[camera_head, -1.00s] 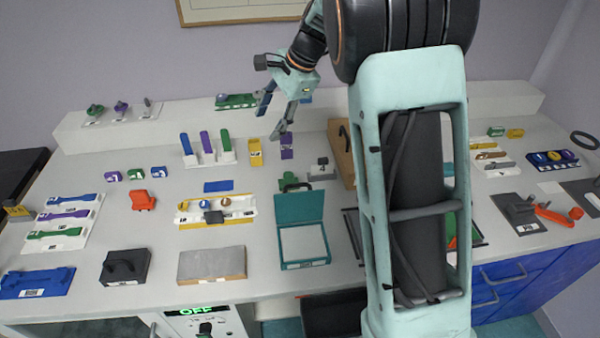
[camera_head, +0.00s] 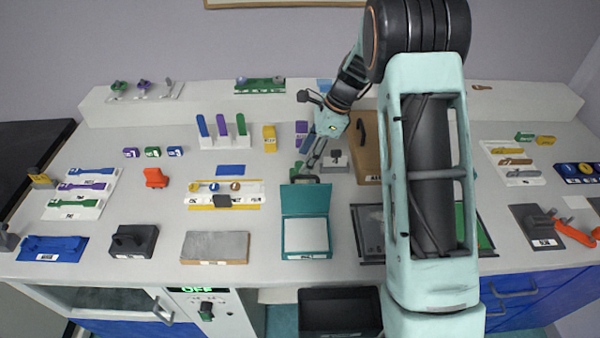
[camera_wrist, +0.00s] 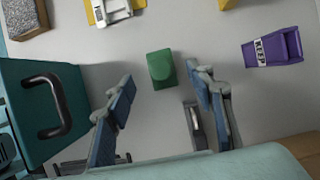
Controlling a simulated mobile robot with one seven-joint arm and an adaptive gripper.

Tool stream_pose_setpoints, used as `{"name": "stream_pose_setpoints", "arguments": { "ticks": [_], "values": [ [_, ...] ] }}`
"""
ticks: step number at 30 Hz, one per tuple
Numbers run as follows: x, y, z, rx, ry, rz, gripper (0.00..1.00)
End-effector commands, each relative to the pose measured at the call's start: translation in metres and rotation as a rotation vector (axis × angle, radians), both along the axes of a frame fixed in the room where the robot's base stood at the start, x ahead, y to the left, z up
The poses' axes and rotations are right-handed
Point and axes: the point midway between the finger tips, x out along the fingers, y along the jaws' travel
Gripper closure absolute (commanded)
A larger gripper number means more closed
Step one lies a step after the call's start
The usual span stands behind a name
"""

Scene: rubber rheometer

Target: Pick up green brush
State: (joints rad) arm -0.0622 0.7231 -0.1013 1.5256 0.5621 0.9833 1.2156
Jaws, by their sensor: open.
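In the wrist view a small green block-like object (camera_wrist: 160,66), which I take for the green brush, stands on the bench between and just beyond my fingertips. My gripper (camera_wrist: 159,78) is open, with one finger on each side of it and nothing held. In the head view my gripper (camera_head: 308,166) is low over the bench, just behind the teal box (camera_head: 305,213). There the green object is mostly hidden by my gripper and the box lid. An upright green piece (camera_head: 241,124) also stands in a white rack, left of my gripper.
The teal lid with its black handle (camera_wrist: 50,108) lies close left in the wrist view. A grey block (camera_wrist: 196,126) is near my right finger, and a purple block (camera_wrist: 272,48) is farther right. A wooden board (camera_head: 368,160) stands right of my gripper.

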Motion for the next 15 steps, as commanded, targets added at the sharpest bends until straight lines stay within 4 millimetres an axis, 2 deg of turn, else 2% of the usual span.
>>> {"name": "stream_pose_setpoints", "arguments": {
  "ticks": [9, 15],
  "values": [
    [0.000, 0.016, -0.039, 0.000, 0.002, 0.001, 0.51],
    [0.001, 0.019, -0.047, 0.000, -0.001, 0.001, 0.51]
  ]
}}
